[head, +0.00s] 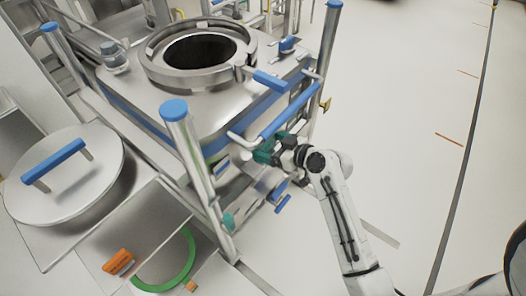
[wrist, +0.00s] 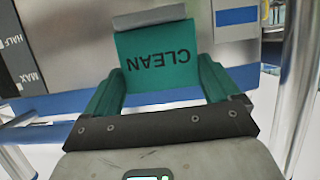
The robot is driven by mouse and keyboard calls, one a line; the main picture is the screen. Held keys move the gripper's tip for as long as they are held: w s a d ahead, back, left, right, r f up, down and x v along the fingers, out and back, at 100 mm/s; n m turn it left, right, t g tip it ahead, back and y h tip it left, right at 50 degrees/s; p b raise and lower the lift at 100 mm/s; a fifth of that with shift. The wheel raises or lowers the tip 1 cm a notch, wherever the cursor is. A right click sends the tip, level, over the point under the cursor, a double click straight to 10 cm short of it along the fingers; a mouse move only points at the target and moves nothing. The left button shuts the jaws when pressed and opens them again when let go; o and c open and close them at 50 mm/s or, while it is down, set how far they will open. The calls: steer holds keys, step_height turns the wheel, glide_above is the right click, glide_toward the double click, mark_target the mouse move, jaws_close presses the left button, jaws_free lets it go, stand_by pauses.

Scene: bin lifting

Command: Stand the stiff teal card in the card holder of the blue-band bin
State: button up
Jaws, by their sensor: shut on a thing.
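The teal card (wrist: 160,62) shows in the wrist view with the word CLEAN upside down. My gripper (wrist: 158,88) has its two teal fingers at the card's left and right edges and is shut on it. The card's far end meets a grey lip (wrist: 150,17) that looks like the card holder on the bin wall. I cannot tell how deep the card sits in it. In the head view my gripper (head: 268,152) is at the front right side of the blue-band bin (head: 135,112), below its blue handle. The card cannot be made out there.
A steel post with a blue cap (head: 174,112) stands left of my gripper, and the blue handle bar (head: 290,110) is just above. A round lid (head: 65,175), an orange block (head: 118,262) and a green ring (head: 170,270) lie left. The floor right is clear.

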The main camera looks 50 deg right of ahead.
mark_target(268, 149)
steer(key=w+f, duration=0.1)
steer(key=f, duration=0.1)
steer(key=w+d+f, duration=0.1)
steer(key=w+f, duration=0.1)
steer(key=shift+w+f, duration=0.4)
steer(key=shift+f, duration=1.55)
steer(key=shift+f, duration=0.15)
steer(key=o, duration=1)
